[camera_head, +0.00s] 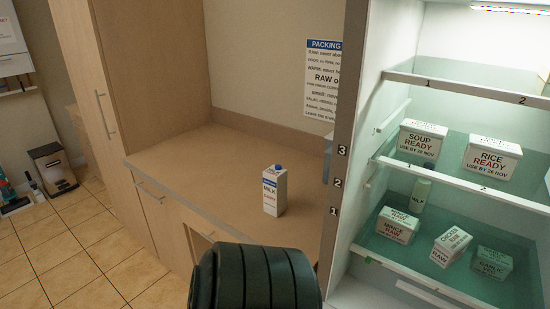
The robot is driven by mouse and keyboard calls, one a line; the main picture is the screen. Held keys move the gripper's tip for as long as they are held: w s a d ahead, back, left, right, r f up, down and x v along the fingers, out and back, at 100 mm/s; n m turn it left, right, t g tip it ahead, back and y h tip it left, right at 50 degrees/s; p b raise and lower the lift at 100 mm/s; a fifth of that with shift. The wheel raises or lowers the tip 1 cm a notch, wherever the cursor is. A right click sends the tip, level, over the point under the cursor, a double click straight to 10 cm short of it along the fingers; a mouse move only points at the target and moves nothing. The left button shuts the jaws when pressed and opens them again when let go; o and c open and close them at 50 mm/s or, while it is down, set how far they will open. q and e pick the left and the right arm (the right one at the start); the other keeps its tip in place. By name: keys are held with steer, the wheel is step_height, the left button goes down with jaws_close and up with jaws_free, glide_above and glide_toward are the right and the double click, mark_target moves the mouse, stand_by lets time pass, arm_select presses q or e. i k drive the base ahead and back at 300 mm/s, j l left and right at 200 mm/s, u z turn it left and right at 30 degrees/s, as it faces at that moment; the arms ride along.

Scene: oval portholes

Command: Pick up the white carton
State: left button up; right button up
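The white carton (274,192) stands upright on the tan counter (222,160), with a blue cap and the word MILK on its front. Nothing touches it. A dark ribbed part in front of the counter at the bottom centre looks like part of my own arm. Neither of my grippers can be made out in the head view.
An open lit fridge (345,190) stands to the right, with several labelled tubs on its shelves, such as the soup tub (421,142) and the rice tub (491,158). A tall wooden cabinet (150,70) borders the counter on the left. The counter around the carton is clear.

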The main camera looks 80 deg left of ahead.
mark_target(275, 177)
steer(key=u, duration=2.55)
